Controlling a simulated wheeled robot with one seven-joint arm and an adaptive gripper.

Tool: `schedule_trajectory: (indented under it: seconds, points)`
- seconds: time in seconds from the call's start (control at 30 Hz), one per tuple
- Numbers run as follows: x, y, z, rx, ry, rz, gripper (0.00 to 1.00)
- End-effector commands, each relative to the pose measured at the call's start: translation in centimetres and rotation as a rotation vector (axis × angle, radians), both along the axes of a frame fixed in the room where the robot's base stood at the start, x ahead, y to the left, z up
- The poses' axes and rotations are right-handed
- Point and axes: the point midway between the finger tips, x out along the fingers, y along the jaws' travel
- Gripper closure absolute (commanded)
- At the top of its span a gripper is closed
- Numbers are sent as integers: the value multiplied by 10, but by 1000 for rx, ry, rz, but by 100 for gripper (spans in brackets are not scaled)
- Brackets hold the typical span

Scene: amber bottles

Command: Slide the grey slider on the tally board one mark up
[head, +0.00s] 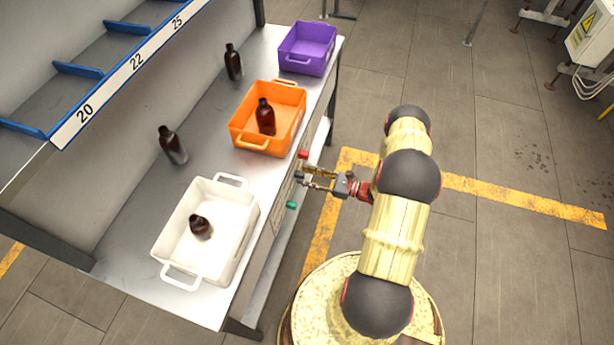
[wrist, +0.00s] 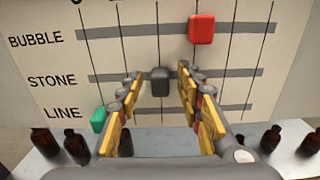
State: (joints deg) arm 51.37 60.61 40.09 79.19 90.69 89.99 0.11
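The tally board (wrist: 142,62) fills the wrist view, with rows labelled BUBBLE, STONE and LINE crossed by several upright mark lines. The dark grey slider (wrist: 160,81) sits on the STONE bar at a mark line near the middle. The red slider (wrist: 201,29) is on the BUBBLE bar, further right. The green slider (wrist: 98,119) is at the left end of the LINE bar. My gripper (wrist: 159,88) is open, with one finger on each side of the grey slider and visible gaps between. In the head view my gripper (head: 306,179) is at the table's front side, by the board.
On the table (head: 196,103) stand a white crate (head: 238,217) and an orange crate (head: 247,143), each with an amber bottle, and an empty purple crate (head: 306,68). Two more bottles stand behind them. The floor on the right is mostly clear.

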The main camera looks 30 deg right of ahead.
Motion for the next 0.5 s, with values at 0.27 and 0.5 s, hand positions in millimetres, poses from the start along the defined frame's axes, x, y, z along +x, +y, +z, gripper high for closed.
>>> schedule_trajectory:
  seconds: [0.27, 0.5]
  points:
    - [-12, -11, 0, 0, 0, -4, 64]
    - [-50, -41, 0, 0, 0, -5, 64]
